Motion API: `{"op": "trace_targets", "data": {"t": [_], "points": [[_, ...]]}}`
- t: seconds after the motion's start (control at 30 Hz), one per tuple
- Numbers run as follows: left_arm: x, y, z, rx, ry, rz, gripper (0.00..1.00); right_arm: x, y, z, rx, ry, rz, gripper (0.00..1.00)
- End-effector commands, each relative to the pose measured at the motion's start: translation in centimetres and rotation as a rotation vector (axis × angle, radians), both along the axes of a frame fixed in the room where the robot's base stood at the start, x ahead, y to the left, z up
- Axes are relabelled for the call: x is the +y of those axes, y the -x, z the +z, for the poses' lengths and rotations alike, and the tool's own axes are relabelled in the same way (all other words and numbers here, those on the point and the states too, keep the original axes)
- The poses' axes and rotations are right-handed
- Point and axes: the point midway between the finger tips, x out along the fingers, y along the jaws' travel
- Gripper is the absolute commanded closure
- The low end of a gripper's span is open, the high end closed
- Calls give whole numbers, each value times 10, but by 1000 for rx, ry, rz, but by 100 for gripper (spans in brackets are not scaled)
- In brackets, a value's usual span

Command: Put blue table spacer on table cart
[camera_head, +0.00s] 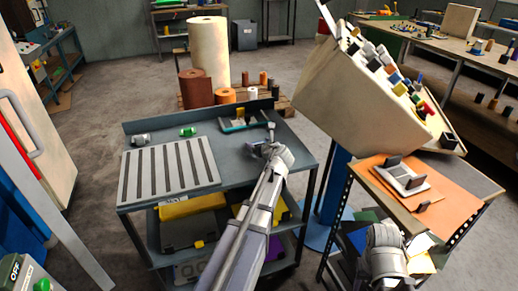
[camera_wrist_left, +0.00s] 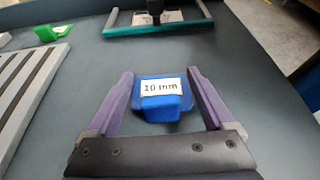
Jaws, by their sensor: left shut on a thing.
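The blue table spacer (camera_wrist_left: 160,98), a block with a white "10 mm" label, is between the fingers of my left gripper (camera_wrist_left: 160,100) in the left wrist view. My left gripper is shut on it. In the head view my left gripper (camera_head: 269,148) is over the right part of the blue-grey table cart (camera_head: 235,172), and the spacer is not clearly visible there. I cannot tell whether the spacer touches the cart top. The grey end of my right arm shows at the lower right, but its gripper is not visible.
A slotted grey board (camera_head: 168,170) covers the cart's left part. A teal-edged fixture (camera_head: 238,126) and a green piece (camera_head: 188,131) are toward its back. A tilted beige box (camera_head: 350,95) and an orange mat (camera_head: 447,183) are to the right. Bare cart top lies between board and gripper.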

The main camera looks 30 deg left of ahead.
Motion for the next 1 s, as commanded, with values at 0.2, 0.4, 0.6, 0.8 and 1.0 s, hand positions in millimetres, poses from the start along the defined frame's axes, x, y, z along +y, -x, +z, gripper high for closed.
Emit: {"op": "trace_targets", "data": {"t": [0.2, 0.4, 0.6, 0.8, 1.0], "points": [[0, 0, 1, 0, 0, 0, 70, 0, 0, 1, 0, 0, 0, 50], [0, 0, -2, 0, 0, 0, 7, 0, 0, -2, 0, 0, 0, 50], [0, 0, -2, 0, 0, 0, 0, 0, 0, -2, 0, 0, 0, 50], [-1, 1, 5, 0, 0, 0, 0, 0, 0, 5, 0, 0, 0, 50], [-27, 25, 20, 0, 0, -3, 0, 0, 0, 20, 0, 0, 0, 50]]}}
